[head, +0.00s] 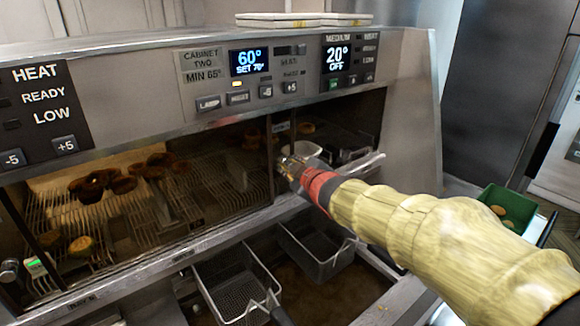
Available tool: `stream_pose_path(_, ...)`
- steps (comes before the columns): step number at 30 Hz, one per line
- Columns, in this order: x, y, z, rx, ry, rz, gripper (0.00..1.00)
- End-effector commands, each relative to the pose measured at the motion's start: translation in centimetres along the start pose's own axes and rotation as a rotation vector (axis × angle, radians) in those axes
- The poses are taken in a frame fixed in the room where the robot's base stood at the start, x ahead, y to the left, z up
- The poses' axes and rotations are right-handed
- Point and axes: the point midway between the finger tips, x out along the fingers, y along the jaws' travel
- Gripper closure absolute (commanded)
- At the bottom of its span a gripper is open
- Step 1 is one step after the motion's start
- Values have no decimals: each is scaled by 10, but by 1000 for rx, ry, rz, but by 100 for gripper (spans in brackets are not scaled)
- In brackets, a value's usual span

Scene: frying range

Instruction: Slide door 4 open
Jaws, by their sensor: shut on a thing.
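The heated cabinet front has a row of sliding glass doors below its control panel. A dark glass door (215,180) spans the middle, with browned food on wire racks visible behind it. Its right side ends at an upright frame (268,160) near my gripper. My gripper (284,165) is at this upright, shut on what looks like a door handle; the fingertips and handle are small and partly hidden. To the right of the upright, the bay (345,130) shows trays inside. I cannot read a door number 4.
Fryer baskets (240,285) (315,250) hang below the cabinet ledge. A metal tray edge (360,165) juts out near my wrist. A green bin (508,207) stands at right. White containers (290,20) sit on top of the cabinet.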

Motion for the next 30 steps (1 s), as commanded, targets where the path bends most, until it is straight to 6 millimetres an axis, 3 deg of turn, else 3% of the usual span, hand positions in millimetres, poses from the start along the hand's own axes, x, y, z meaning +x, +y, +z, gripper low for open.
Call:
stream_pose_path(1,0,-1,1,1,-1,-1,100)
stream_pose_path(2,0,-1,1,1,-1,-1,80)
stream_pose_path(11,0,0,0,1,0,0,63)
stream_pose_path(23,-5,1,0,0,1,1,62)
stream_pose_path(30,-45,1,-1,-1,2,3,62)
